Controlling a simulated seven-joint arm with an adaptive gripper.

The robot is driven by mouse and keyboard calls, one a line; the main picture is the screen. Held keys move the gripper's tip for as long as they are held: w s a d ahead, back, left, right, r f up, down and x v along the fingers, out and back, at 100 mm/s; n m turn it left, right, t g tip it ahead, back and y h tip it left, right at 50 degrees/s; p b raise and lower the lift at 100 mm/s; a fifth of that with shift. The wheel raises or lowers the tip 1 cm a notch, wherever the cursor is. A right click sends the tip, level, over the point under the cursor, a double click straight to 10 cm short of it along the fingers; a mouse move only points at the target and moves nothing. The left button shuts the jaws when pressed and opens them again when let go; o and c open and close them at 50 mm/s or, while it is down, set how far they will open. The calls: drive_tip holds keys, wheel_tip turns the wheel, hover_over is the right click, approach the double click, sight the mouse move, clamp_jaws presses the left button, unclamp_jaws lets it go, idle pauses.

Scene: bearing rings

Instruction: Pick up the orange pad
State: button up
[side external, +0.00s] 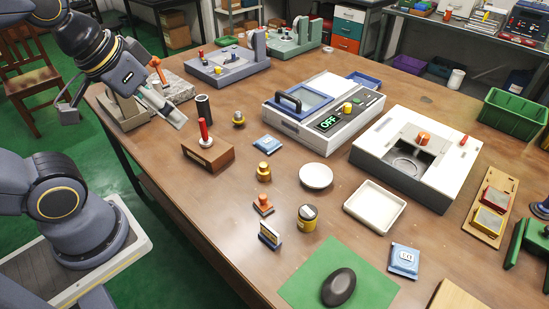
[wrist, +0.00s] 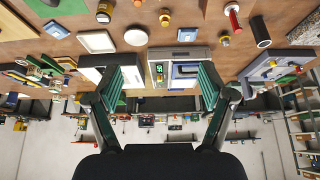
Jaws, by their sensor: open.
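The likeliest match for the orange pad is a small orange piece (side external: 263,204), a knobbed, stamp-like block on a dark base. It stands on the brown table between a brass weight and a small upright black-and-white block. In the wrist view, it shows partly at the top edge (wrist: 137,3). No plain flat orange pad is clear.
A wooden block with a red-handled tool (side external: 207,155) and a black cylinder (side external: 203,108) stand between my gripper and the orange piece. A yellow jar (side external: 307,217), white dish (side external: 316,176) and green mat (side external: 305,284) are nearby.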

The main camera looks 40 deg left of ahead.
wheel_tip(320, 180, up, 2)
drive_tip(key=w, duration=0.2)
drive_tip(key=m+g, duration=0.1)
drive_tip(key=g, duration=0.4)
hover_over(263, 196)
drive_tip(key=w, duration=0.1)
wheel_tip(263, 196, down, 17)
drive_tip(key=shift+m+g, duration=0.3)
drive_tip(key=f, duration=1.2)
drive_tip(key=shift+s+f, duration=0.3)
drive_tip(key=shift+f, duration=0.05)
drive_tip(key=shift+s+f, duration=0.15)
drive_tip(key=shift+f, duration=2.95)
drive_tip(key=shift+c, duration=0.3)
drive_tip(key=c, duration=1.2)
